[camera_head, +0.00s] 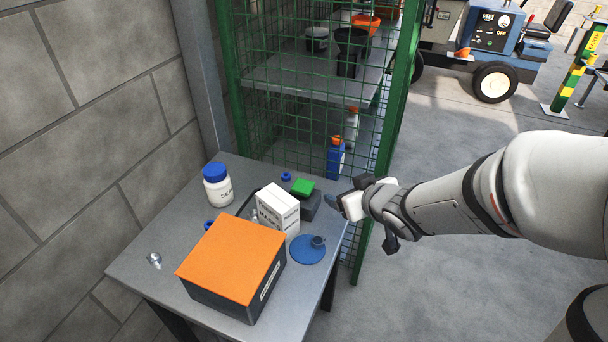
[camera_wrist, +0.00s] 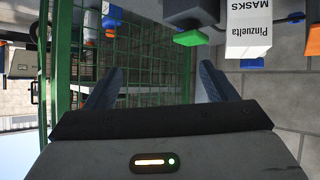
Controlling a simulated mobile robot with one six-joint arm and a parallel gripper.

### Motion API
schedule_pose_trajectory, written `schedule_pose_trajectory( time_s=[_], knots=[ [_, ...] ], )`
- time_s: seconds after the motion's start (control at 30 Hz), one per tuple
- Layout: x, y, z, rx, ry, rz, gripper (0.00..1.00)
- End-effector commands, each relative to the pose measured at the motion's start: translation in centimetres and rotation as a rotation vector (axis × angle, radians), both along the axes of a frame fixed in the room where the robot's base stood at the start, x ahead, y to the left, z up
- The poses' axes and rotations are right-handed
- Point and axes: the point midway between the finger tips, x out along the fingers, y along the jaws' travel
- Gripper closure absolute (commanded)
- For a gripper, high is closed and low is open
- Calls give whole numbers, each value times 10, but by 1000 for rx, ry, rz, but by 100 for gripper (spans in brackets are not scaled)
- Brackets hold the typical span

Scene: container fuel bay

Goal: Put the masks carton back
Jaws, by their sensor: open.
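The masks carton (camera_head: 278,207), a white box with dark print, stands on the grey table between the orange-lidded box and a dark block. In the wrist view the carton (camera_wrist: 248,35) hangs upside down at the upper right, with "Pinzuelta MASKS" readable, outside the space between the fingers. My gripper (camera_head: 336,204) is at the table's right edge, to the right of the carton and apart from it. In the wrist view my gripper (camera_wrist: 160,85) is open, with nothing between its fingers. The carton's lower part is partly hidden by the orange-lidded box in the head view.
An orange-lidded dark box (camera_head: 232,262) fills the table's front. A white bottle with blue cap (camera_head: 217,185), a green-topped dark block (camera_head: 303,187), a blue disc (camera_head: 307,250) and a blue bottle (camera_head: 335,160) stand around. A green mesh cage (camera_head: 300,90) rises behind.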

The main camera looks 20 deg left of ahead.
Motion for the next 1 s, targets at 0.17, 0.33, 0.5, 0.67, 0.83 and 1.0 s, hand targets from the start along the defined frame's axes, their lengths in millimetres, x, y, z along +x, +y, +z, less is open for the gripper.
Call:
schedule_pose_trajectory(
  time_s=[0.17, 0.33, 0.5, 0.67, 0.83, 1.0],
  knots=[
    [-28, 75, -29, 144, -32, 250, 22],
    [-44, 103, -35, 212, -30, 351, 22],
    [-40, 119, -41, 221, -30, 368, 22],
    [-32, 134, -48, 221, -30, 366, 22],
    [-20, 155, -58, 220, -28, 365, 22],
    [-13, 166, -62, 220, -30, 362, 22]
  ],
)
